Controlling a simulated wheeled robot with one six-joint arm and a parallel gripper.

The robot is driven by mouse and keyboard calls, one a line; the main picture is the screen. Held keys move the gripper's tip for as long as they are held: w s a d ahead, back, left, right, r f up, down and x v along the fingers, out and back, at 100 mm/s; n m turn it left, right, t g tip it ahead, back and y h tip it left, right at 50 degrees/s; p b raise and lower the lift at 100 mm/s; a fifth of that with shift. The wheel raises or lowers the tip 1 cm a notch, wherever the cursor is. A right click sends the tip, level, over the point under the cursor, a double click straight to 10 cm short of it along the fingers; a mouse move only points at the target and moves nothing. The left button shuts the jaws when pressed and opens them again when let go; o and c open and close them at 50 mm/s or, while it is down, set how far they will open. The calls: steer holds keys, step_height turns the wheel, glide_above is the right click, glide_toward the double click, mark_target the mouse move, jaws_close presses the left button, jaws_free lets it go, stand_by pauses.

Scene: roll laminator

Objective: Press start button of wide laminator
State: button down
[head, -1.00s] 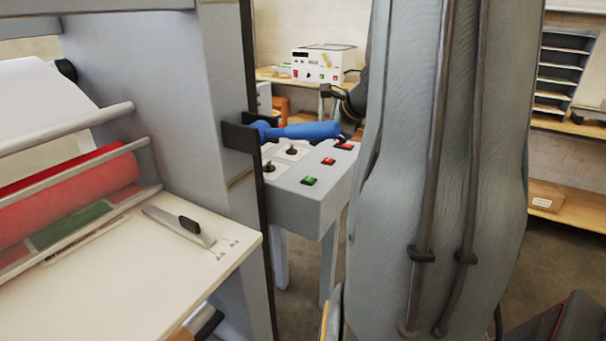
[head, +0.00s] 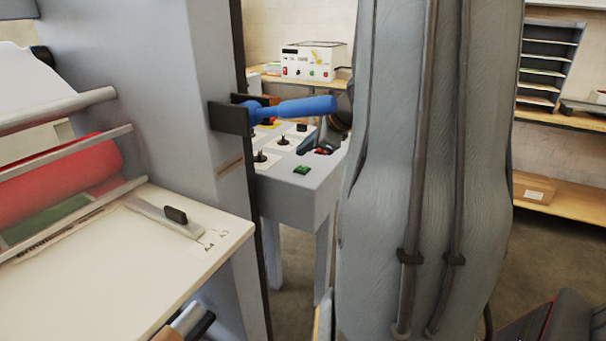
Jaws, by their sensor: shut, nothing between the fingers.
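The wide laminator (head: 190,150) fills the left of the head view, with a red roller (head: 70,175) and a blue-handled lever (head: 290,108) on its side. A grey control panel (head: 285,192) stands just beyond it on legs. A green button (head: 302,170) sits near the panel's front edge and is uncovered. A red button (head: 322,151) lies behind it, partly hidden by my gripper (head: 313,145). My gripper is shut and empty, low over the panel behind the green button. I cannot tell whether it touches the panel. The lever and my arm hide part of it.
Black knobs on white plates, such as one knob (head: 260,156), stand on the panel left of the buttons. A feed table (head: 120,255) with a slide guide juts out at front left. A white device (head: 313,62) stands on a back bench. Shelves (head: 548,65) stand at the right.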

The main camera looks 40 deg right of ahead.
mark_target(305, 169)
steer(key=shift+f+b, duration=0.7)
steer(key=shift+f, duration=0.3)
steer(key=shift+f, duration=0.1)
stand_by(1.2)
steer(key=shift+s+f+b, duration=0.15)
steer(key=shift+f+b, duration=0.15)
steer(key=shift+b, duration=0.15)
steer(key=shift+f+b, duration=0.45)
stand_by(0.6)
steer(key=shift+r, duration=0.1)
steer(key=shift+r+p, duration=0.7)
steer(key=shift+r, duration=0.1)
steer(key=shift+r, duration=0.1)
step_height(305, 169, up, 5)
steer(key=p, duration=0.4)
